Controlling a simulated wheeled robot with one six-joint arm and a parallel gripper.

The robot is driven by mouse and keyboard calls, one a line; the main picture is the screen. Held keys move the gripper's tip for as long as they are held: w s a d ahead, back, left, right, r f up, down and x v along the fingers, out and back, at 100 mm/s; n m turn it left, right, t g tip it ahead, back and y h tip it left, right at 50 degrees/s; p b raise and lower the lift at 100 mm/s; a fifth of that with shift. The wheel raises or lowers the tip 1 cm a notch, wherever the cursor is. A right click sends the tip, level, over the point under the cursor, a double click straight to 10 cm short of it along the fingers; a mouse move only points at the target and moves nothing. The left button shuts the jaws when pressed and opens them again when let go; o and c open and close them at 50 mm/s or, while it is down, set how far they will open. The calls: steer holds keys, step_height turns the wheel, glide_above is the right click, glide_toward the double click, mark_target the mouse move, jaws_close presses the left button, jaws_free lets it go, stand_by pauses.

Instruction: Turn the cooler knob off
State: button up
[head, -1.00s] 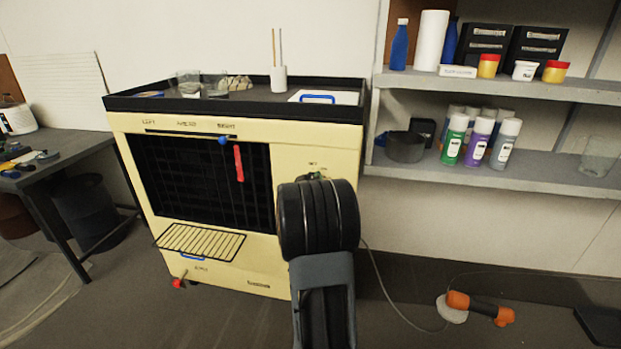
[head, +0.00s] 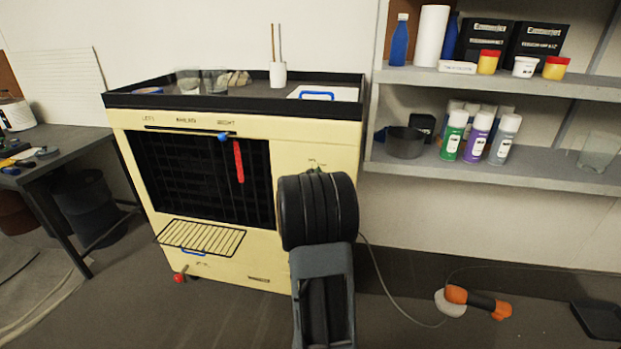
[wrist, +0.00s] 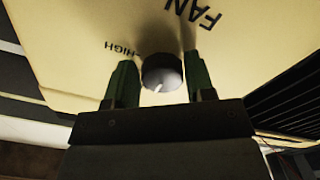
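The cooler (head: 255,260) is a pale yellow box with a dark grille on its front; my arm hides part of its right side. In the wrist view a dark round knob (wrist: 162,73) with a white pointer mark sits on the yellow panel (wrist: 110,22), near the printed words "FAN" and "HIGH". My gripper (wrist: 160,80) has its two green fingers apart, one on each side of the knob. A gap shows between each finger and the knob. In the head view my arm hides the knob and most of the gripper.
A red handle (head: 239,161) and a blue slider knob (head: 223,137) are on the grille. A wire rack (head: 200,237) juts from the cooler's lower front. Shelves (head: 480,174) with spray cans stand at right. An orange power tool (head: 478,302) lies on the floor.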

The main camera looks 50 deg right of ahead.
steer(key=o, duration=0.3)
steer(key=shift+w+r, duration=0.1)
steer(key=shift+w, duration=0.05)
steer(key=shift+o, duration=0.2)
steer(key=shift+a, duration=0.1)
steer(key=p+v, duration=0.1)
steer(key=v, duration=1.2)
steer(key=shift+s+a+p, duration=0.25)
steer(key=shift+a+p, duration=0.05)
steer(key=shift+a, duration=0.05)
steer(key=shift+r, duration=0.1)
steer(key=w+a+r+n+t+y+p, duration=0.1)
steer(key=w+a+r+n+y+p, duration=0.1)
steer(key=a+r+y+p, duration=0.55)
steer(key=w+a+r+n+y+p, duration=0.2)
steer(key=a+r+y+p, duration=0.25)
steer(key=a, duration=0.65)
steer(key=s+a+r+g+y+p, duration=0.1)
steer(key=s+a+r+g+p, duration=0.2)
steer(key=s+a+r+p, duration=0.1)
steer(key=s+a+r+g+y+p, duration=0.2)
steer(key=s+a+r+g+p, duration=0.2)
steer(key=s, duration=0.5)
steer(key=shift+s+a+n+p, duration=0.35)
steer(key=shift+a+n+p, duration=0.05)
steer(key=shift+a+p, duration=0.65)
